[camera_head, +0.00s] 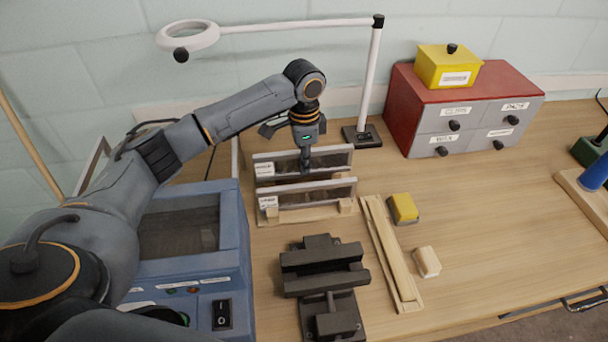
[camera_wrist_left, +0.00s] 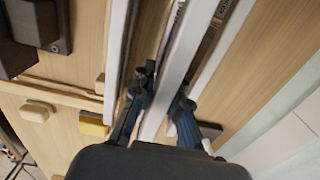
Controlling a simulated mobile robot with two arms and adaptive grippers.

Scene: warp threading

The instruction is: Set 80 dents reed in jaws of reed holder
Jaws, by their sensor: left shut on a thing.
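Two long flat reeds with pale rims stand on edge in a wooden rack (camera_head: 262,220), one behind the other. Each has a small white label, too small to read. My left gripper (camera_head: 306,165) points down and is shut on the back reed (camera_head: 335,158), which still stands in the rack. In the left wrist view, its fingers (camera_wrist_left: 160,105) sit on either side of that reed's pale rim (camera_wrist_left: 183,60). The front reed (camera_head: 330,190) stands apart from the fingers. The dark reed holder (camera_head: 325,262) is in front of the rack, its jaws empty. My right gripper is not in view.
A blue machine (camera_head: 235,265) stands left of the holder. A narrow wooden piece (camera_head: 390,250), a yellow block (camera_head: 403,208) and a pale block (camera_head: 426,262) lie to the right. A lamp post (camera_head: 370,85) and a red drawer cabinet (camera_head: 402,105) stand behind. The table's right front is clear.

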